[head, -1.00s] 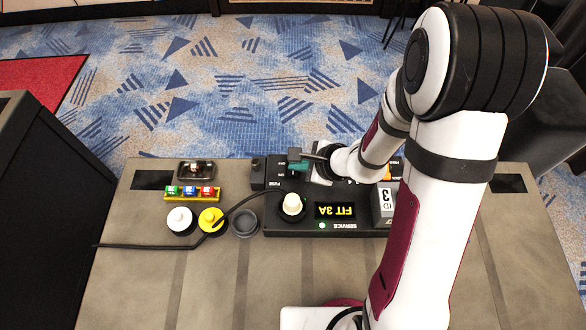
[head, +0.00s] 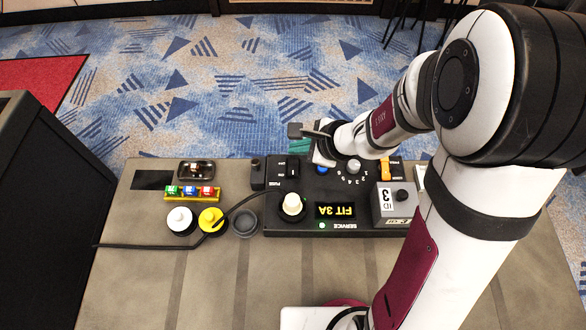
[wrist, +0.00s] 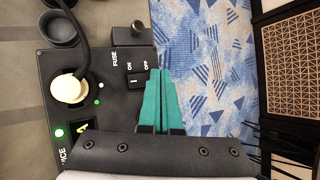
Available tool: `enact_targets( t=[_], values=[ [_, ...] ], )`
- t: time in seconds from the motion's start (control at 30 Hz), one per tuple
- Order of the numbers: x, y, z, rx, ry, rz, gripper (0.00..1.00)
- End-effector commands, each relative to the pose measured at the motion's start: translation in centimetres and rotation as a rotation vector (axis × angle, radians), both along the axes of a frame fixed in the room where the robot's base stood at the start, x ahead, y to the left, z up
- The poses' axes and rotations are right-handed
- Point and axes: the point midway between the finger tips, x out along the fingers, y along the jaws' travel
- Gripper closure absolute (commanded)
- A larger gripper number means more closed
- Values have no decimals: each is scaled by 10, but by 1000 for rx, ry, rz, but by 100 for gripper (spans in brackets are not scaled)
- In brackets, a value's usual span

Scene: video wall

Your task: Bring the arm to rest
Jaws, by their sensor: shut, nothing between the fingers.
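My gripper (head: 300,139) is shut and empty in the head view, over the far edge of the black service panel (head: 345,227). Its teal fingers show pressed together in the wrist view (wrist: 160,100), above the carpet just past the panel's edge. They look apart from the panel. My arm reaches in from the right and hides part of the panel's far right side.
The panel has a black rocker switch (head: 293,168), a cream plug (head: 292,205) with a cable, and a lit "FIT 3A" display (head: 335,211). A yellow fuse tray (head: 192,192), a white knob (head: 179,220) and a yellow knob (head: 211,219) stand left on the table.

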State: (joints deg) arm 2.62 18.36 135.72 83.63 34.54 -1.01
Motion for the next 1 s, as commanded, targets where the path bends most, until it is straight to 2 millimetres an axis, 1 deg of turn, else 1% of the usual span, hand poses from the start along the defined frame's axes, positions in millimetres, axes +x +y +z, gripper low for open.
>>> enact_targets(
  t=[0.13,0.47,0.53,0.57,0.63,0.67,0.7,0.77,0.8,0.87,0.9,1.0],
  values=[
    [1,0,5,-2,-1,0,100],
    [1,0,4,-1,0,0,100],
    [-2,3,10,-2,-12,28,100],
    [-6,6,17,-3,-28,66,100],
    [-28,21,46,-17,-90,237,100],
    [-45,26,59,-34,-117,338,100],
    [-72,31,75,-68,-144,483,100],
    [-117,28,89,-146,-154,690,100],
    [-146,19,93,-211,-143,809,100],
    [-181,-1,95,-316,-109,949,100],
    [-199,-15,95,-384,-82,1017,100],
    [-228,-46,95,-513,-16,1110,100]
  ],
)
